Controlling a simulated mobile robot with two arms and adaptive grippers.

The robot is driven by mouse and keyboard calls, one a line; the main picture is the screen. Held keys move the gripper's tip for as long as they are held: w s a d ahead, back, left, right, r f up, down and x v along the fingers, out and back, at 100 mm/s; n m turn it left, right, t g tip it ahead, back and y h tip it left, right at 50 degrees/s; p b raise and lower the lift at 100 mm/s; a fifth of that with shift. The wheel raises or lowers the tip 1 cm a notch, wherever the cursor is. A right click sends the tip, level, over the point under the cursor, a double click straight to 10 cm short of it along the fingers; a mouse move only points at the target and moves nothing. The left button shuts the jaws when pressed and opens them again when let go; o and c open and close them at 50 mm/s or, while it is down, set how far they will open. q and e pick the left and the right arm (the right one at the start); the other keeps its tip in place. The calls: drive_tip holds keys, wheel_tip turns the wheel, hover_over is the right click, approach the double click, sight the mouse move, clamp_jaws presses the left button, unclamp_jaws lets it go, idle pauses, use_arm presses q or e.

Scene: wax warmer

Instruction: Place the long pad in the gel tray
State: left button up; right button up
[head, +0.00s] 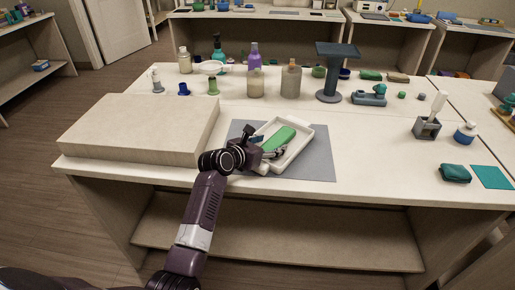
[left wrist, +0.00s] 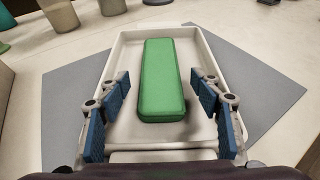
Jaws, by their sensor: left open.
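The long pad is a green bar with rounded edges (left wrist: 161,82). It lies in the white gel tray (left wrist: 213,62), lengthwise, in the left wrist view. In the head view the pad (head: 279,139) also shows inside the tray (head: 302,149). My left gripper (left wrist: 162,112) is open, with its blue-padded fingers on either side of the pad's near end and apart from it. In the head view the left gripper (head: 267,148) is at the tray's near left side. My right gripper is not in view.
The tray sits on a grey mat (head: 321,160). A thick beige slab (head: 145,128) lies to the left. Bottles, including a purple one (head: 254,58), and a dark stand (head: 331,75) are behind. A teal pouch (head: 455,173) lies to the right. The table's front edge is close.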

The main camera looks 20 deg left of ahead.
use_arm(q)
drive_tip(key=v, duration=0.9)
drive_tip(key=shift+s+r, duration=0.1)
drive_tip(key=shift+s, duration=0.25)
